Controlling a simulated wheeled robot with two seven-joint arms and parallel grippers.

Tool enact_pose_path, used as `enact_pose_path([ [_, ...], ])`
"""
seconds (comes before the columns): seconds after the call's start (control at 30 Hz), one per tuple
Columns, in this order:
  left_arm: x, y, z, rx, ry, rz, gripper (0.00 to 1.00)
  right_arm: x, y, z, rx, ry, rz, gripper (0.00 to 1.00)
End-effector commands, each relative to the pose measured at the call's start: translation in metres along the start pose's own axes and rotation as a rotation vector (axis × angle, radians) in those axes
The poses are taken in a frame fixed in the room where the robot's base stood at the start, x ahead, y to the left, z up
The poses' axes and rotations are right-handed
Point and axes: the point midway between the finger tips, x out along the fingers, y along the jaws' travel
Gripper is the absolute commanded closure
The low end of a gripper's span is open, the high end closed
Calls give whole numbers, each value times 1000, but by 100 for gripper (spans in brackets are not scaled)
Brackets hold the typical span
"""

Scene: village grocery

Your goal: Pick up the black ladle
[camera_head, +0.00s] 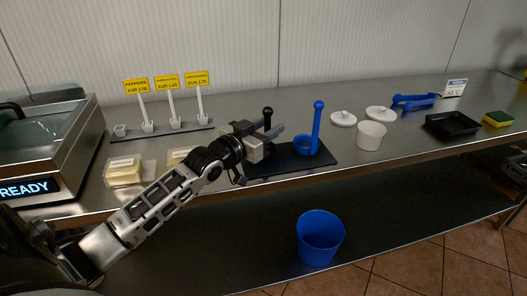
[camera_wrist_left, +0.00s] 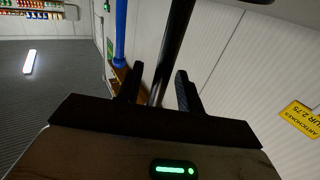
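The black ladle (camera_head: 267,113) stands upright on the dark mat (camera_head: 323,157); its round-topped handle shows above my left gripper (camera_head: 271,132), and its lower part is hidden behind the gripper in the head view. In the left wrist view the black handle (camera_wrist_left: 175,45) runs between the two fingers of my left gripper (camera_wrist_left: 159,68). The fingers are apart, with a visible gap on each side of the handle. My right gripper is in neither view.
A blue ladle (camera_head: 317,124) stands close to the right on the same mat; it also shows in the left wrist view (camera_wrist_left: 121,30). Price-tag holders (camera_head: 172,103) stand behind left. A white pot (camera_head: 370,136) is further right. A blue bin (camera_head: 320,238) is below.

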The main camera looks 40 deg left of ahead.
Motion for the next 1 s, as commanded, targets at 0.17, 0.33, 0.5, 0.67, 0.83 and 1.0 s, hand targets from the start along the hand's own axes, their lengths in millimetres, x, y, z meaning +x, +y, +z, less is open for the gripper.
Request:
enact_pose_path([
  [0.17,2,0,0,0,0,0,63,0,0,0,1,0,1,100],
  [0.33,2,0,0,0,-1,0,90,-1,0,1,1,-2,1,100],
  [0.5,2,0,0,1,1,0,100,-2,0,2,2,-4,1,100],
  [0.67,1,0,0,1,1,0,100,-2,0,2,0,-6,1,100],
  [0.83,2,0,-7,2,3,0,100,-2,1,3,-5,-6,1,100],
  [1.0,2,0,-28,3,6,0,100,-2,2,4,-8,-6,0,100],
])
